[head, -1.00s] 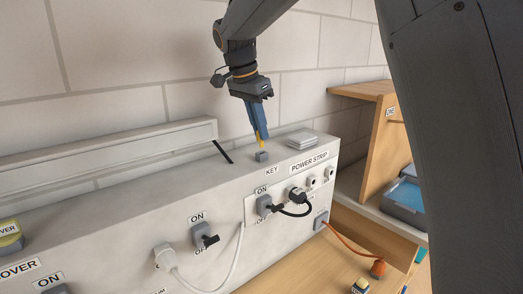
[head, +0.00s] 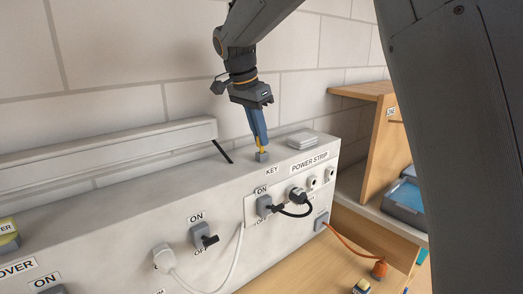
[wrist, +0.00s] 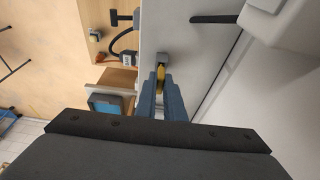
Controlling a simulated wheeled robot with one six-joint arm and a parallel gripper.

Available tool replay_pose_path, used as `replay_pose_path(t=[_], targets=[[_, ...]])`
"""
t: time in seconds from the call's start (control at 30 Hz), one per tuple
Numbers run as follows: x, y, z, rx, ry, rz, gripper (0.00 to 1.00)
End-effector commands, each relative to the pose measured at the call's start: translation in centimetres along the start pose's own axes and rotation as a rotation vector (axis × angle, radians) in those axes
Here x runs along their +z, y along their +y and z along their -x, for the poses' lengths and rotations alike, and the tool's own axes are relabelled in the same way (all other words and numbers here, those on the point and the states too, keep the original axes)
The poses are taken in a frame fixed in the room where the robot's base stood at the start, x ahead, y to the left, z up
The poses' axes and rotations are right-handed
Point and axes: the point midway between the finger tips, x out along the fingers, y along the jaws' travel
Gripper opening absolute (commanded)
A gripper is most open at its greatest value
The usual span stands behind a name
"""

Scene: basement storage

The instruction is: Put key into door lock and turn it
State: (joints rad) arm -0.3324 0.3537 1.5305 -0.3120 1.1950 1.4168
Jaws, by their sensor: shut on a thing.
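My gripper (head: 260,138) points down over the top of the white panel box (head: 120,200), above the KEY label (head: 272,170). Its blue fingers are shut on a yellow key (head: 262,147). The key's lower end meets a small grey block (head: 262,156) on the box top, which looks like the lock. How deep the key sits in it is hidden. In the wrist view the yellow key (wrist: 161,74) shows between the fingertips, against the grey block (wrist: 162,58). No door shows clearly.
A grey flat box (head: 302,138) lies on the panel top, right of the lock. Switches and plugged cables line the front face, including the power strip (head: 310,163). A wooden cabinet (head: 375,140) and a blue-lidded bin (head: 404,195) stand at the right. The wall is close behind.

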Motion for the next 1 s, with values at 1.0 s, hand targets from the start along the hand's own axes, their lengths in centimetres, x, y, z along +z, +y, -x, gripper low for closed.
replay_pose_path(t=[1.0], targets=[[0.6,0.0,-1.8,0.0,0.0,0.0,0.0]])
